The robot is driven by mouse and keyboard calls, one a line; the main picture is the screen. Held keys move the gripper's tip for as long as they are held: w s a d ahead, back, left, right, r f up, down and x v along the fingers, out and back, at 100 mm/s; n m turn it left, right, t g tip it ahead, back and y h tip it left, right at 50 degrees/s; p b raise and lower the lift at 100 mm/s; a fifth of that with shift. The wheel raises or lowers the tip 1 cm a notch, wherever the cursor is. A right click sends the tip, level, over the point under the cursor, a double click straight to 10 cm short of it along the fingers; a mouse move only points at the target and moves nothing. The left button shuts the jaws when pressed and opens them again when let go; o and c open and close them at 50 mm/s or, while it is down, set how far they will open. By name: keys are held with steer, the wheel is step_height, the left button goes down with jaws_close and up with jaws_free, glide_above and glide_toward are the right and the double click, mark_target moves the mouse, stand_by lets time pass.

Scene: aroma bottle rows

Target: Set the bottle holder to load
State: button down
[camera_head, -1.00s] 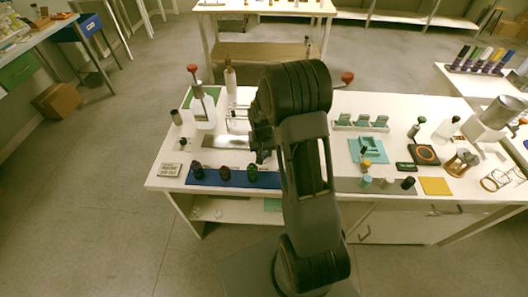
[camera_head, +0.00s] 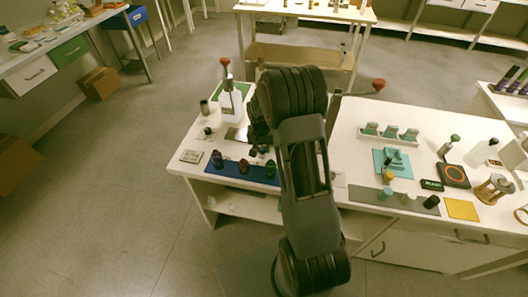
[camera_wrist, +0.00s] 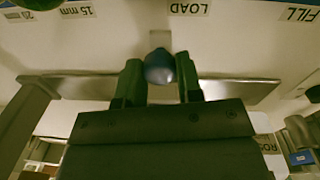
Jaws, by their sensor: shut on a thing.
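In the wrist view, the two dark green fingers of my gripper (camera_wrist: 158,64) are closed around a rounded blue-grey knob (camera_wrist: 159,70). A metal strip (camera_wrist: 240,90) runs across behind the fingers. The LOAD label (camera_wrist: 188,8) is just beyond the knob, slightly right. The FILL label (camera_wrist: 299,14) is farther right. In the head view, my gripper (camera_head: 260,148) is low over the left part of the table, by the metal plate (camera_head: 236,133). My arm hides much of this area, and I cannot make out the bottle holder's body.
Several dark bottles stand on a blue mat (camera_head: 237,172) along the front edge. A red-handled device (camera_head: 226,70) stands at the back left. A teal tray (camera_head: 393,160), an orange-ringed black pad (camera_head: 453,174) and a yellow sheet (camera_head: 462,209) lie right of my arm.

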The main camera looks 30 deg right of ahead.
steer(key=shift+w+a+r, duration=0.1)
steer(key=shift+w+a, duration=0.75)
steer(key=shift+a, duration=0.05)
steer(key=c, duration=0.8)
jaws_free()
steer(key=shift+a, duration=0.1)
steer(key=r, duration=1.3)
steer(key=shift+w+a+r, duration=0.1)
steer(key=shift+a+r, duration=0.2)
steer(key=shift+r, duration=0.05)
